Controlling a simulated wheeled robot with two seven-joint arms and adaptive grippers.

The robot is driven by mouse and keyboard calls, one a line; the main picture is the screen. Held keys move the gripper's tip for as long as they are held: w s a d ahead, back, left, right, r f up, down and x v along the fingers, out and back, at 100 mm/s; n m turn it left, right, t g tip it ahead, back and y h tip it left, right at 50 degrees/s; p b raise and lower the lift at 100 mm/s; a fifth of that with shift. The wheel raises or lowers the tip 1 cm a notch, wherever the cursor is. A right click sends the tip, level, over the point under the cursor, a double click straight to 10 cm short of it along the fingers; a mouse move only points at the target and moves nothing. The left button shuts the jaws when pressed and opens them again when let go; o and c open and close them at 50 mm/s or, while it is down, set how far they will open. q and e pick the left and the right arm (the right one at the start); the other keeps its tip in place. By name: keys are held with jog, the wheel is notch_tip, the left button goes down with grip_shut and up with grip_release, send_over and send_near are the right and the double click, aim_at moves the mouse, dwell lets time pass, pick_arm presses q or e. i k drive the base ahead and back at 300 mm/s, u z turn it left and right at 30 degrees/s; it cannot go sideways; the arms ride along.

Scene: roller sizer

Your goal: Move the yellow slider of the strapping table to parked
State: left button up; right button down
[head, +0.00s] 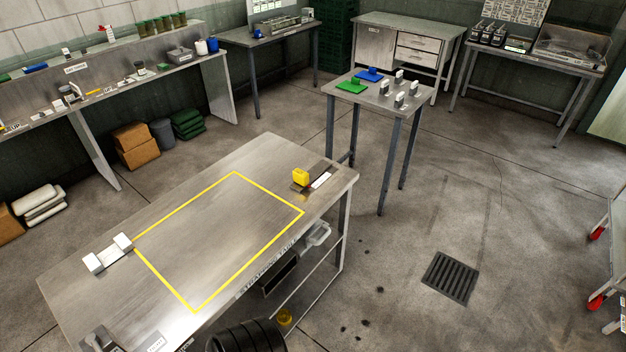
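The strapping table (110,272) is a metal table in the lower left of the head view, with a yellow rectangle outlined on its top. The label's text is too small to read. Neither of my grippers shows in the head view.
A white bracket-like fixture (108,253) sits on the table's left side. Below are a shelf frame and a black ribbed round object (247,337). A small tall table (377,91) with green and blue pieces stands beyond. Open floor with a drain grate (450,277) lies right.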

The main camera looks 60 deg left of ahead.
aim_at(301, 177)
jog(key=u, duration=1.5)
